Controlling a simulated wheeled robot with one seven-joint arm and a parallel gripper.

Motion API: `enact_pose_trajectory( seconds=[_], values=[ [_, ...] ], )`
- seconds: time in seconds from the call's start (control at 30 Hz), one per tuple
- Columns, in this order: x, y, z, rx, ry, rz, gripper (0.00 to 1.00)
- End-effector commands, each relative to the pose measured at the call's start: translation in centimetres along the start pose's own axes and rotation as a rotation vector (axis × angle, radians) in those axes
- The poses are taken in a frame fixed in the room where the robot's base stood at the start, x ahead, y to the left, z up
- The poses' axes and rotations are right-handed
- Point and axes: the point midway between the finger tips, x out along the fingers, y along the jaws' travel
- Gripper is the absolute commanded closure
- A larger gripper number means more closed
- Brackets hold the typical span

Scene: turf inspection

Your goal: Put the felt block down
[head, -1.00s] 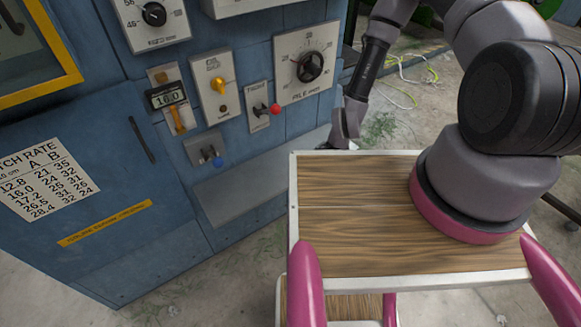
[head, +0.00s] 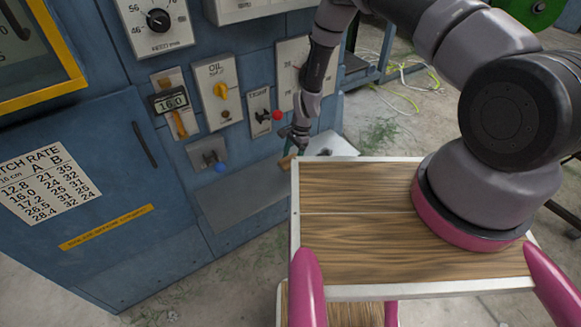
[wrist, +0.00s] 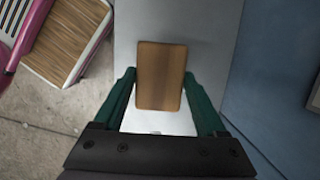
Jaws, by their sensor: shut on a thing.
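The felt block is a small tan-brown block (head: 287,161) at the left edge of my wooden deck in the head view. In the wrist view the block (wrist: 160,75) sits between the two green fingers of my gripper (wrist: 163,100). My gripper (head: 288,152) is shut on it and points down over the grey shelf (head: 235,196) at the foot of the blue machine. The shelf also shows beneath the block in the wrist view (wrist: 208,35). I cannot tell whether the block touches the shelf.
The shelf's left part is bare. Cables (head: 400,85) lie on the floor behind.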

Motion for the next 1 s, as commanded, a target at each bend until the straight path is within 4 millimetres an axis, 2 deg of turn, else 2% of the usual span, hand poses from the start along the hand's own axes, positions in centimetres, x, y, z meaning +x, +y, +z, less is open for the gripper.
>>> enact_pose_trajectory(
  seconds=[0.17,0.4,0.73,0.77,0.8,1.0],
  values=[
    [1.2,0.1,-0.3,0.000,-0.001,0.000,0.78],
    [4.2,-0.3,-1.1,0.000,0.000,0.000,0.78],
    [4.4,-0.3,-1.1,0.000,0.000,0.000,0.78],
    [4.3,-0.3,-1.1,0.000,0.000,0.000,0.15],
    [4.3,-0.3,-1.1,0.000,0.000,0.000,0.00],
    [4.3,-0.3,-1.1,0.000,0.000,0.000,0.00]
  ],
)
